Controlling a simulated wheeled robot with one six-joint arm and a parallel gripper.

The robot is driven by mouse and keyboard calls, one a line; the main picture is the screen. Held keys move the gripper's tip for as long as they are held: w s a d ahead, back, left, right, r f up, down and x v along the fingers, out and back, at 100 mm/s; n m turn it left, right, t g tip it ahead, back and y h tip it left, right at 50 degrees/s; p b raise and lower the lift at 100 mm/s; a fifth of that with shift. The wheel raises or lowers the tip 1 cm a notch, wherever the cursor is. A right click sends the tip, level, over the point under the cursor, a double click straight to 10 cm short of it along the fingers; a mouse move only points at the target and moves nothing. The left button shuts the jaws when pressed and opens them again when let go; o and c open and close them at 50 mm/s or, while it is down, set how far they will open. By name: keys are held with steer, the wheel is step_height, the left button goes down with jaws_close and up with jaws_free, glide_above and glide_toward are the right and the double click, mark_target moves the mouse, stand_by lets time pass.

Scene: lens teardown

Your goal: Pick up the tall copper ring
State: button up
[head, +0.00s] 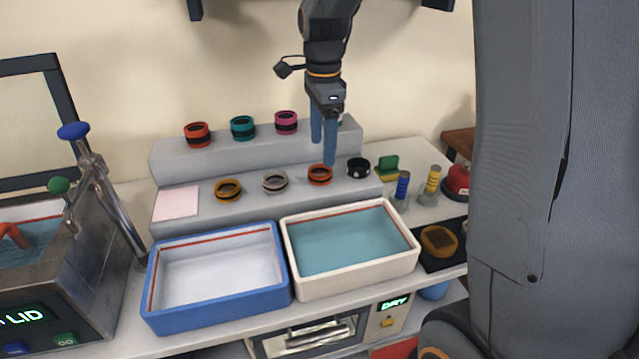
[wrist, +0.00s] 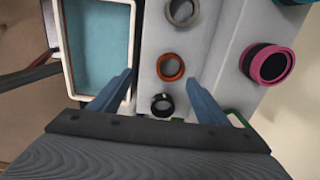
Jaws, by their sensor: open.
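A copper-orange ring with a dark band (head: 320,181) sits on the lower grey step, between a silver ring (head: 275,187) and a black ring (head: 358,168). A taller-looking red-orange ring (head: 197,141) with a black band stands on the upper step at left. I cannot tell which is meant by the tall copper ring. My gripper (head: 323,152) points down, open and empty, above the lower copper-orange ring. In the wrist view that ring (wrist: 161,67) shows between the blue fingertips (wrist: 160,78), apart from them.
Teal (head: 242,133) and magenta (head: 286,128) rings stand on the upper step; an amber ring (head: 228,195) sits on the lower. In front are a blue tray (head: 222,310) and a white tray (head: 355,280) with teal liquid. Small bottles and a red object (head: 457,182) stand at right.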

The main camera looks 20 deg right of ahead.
mark_target(321, 165)
steer(key=shift+w+d+f+m+p, duration=0.1)
steer(key=shift+w+f+m+p, duration=0.25)
steer(key=shift+f, duration=1)
steer(key=shift+w+f+m+p, duration=0.15)
steer(key=shift+w+f+m, duration=0.3)
steer(key=shift+f, duration=0.85)
steer(key=shift+w+d+f+m+p, duration=0.1)
steer(key=shift+w+f+m+p, duration=0.3)
steer(key=shift+f, duration=0.95)
steer(key=c, duration=1.2)
